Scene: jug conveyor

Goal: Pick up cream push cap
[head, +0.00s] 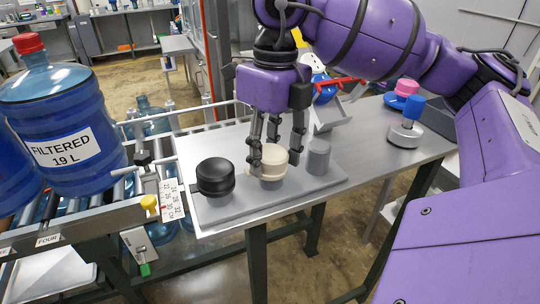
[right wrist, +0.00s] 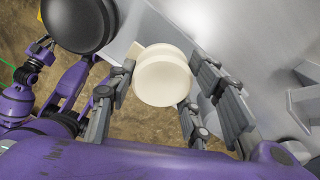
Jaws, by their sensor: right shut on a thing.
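The cream push cap (head: 268,161) is a round, stepped disc over the middle post of a grey stand (head: 225,209) on the metal table. My right gripper (head: 277,155) reaches down from above and is shut on the cap, with fingers on both sides. In the right wrist view the cap (right wrist: 162,78) sits between the fingertips of the right gripper (right wrist: 160,95). Whether the cap is clear of its post is hard to tell. My left gripper does not show in the head view.
A black cap (head: 215,176) sits left of the cream one, and a bare grey post (head: 318,157) stands to its right. A blue-topped dispenser (head: 407,125) and a pink-and-blue item (head: 404,92) are farther right. A red-capped water jug (head: 55,120) stands on the conveyor at left.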

